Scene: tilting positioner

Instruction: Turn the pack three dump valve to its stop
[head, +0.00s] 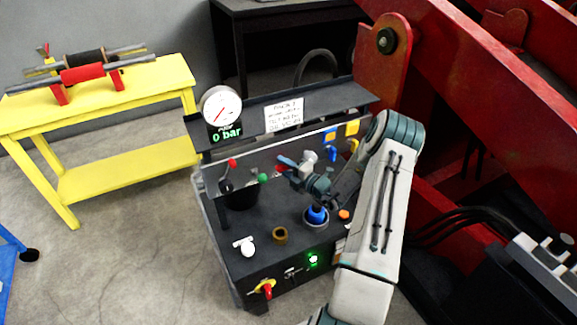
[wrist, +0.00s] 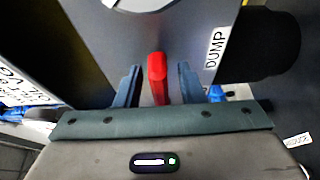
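The dump valve shows in the wrist view as a red lever (wrist: 157,78) beside a white label (wrist: 216,48) reading DUMP. My gripper (wrist: 158,82) has its two blue-grey fingers on either side of the lever, with a visible gap on both sides. In the head view my gripper (head: 284,165) is over the bench, below the back shelf, and a small red piece (head: 279,169) shows at its fingers. The valve body is mostly hidden there by my gripper.
The dark bench carries a gauge (head: 221,107) showing 0 bar and a placard (head: 284,115). A green knob (head: 263,178), blue-topped part (head: 317,214), brass cup (head: 280,235) and yellow-red switch (head: 265,288) stand nearby. Red machinery (head: 480,60) crowds the right.

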